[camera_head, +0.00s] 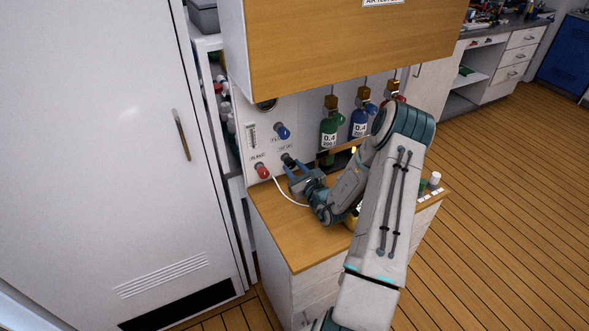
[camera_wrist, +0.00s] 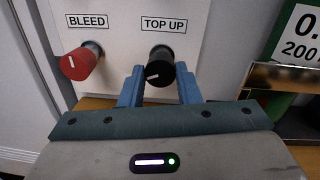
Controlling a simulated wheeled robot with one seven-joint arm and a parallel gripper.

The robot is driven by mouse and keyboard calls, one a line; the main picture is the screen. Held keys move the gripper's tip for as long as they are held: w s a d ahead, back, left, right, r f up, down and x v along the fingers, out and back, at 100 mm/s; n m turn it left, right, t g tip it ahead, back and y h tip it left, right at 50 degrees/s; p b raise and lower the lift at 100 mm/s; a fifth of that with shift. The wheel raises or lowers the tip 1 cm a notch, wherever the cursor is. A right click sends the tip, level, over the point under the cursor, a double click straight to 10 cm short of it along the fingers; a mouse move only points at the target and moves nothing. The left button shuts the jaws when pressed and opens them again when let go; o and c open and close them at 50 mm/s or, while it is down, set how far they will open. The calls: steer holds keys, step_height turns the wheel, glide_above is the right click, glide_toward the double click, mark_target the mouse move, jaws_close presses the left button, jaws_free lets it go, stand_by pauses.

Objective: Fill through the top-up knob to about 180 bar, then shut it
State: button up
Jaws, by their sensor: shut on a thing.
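The black top-up knob (camera_wrist: 159,66) sits under a TOP UP label in the wrist view; it also shows on the white panel (camera_head: 290,122) in the head view (camera_head: 288,159). Its white mark points to the left and slightly down. My gripper (camera_wrist: 160,84) has its blue fingers on either side of the knob, shut on it; in the head view it reaches the panel from the right (camera_head: 295,172). A round gauge (camera_head: 265,105) is mostly hidden by the wooden cabinet above, so its reading cannot be seen.
The red bleed knob (camera_wrist: 78,64) is close to the left. A blue knob (camera_head: 283,131) and a sight tube (camera_head: 252,135) are above. Green (camera_head: 327,137) and blue (camera_head: 359,124) cylinders stand to the right. A white hose (camera_head: 283,193) crosses the wooden counter (camera_head: 285,235).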

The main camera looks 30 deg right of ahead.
steer(key=shift+m, duration=0.3)
steer(key=m, duration=0.4)
steer(key=shift+m, duration=0.3)
steer(key=m+p, duration=0.1)
steer(key=m, duration=0.4)
steer(key=shift+p, duration=0.4)
steer(key=shift+f+m, duration=0.1)
steer(key=shift+m, duration=0.2)
steer(key=o, duration=1)
steer(key=shift+c, duration=0.2)
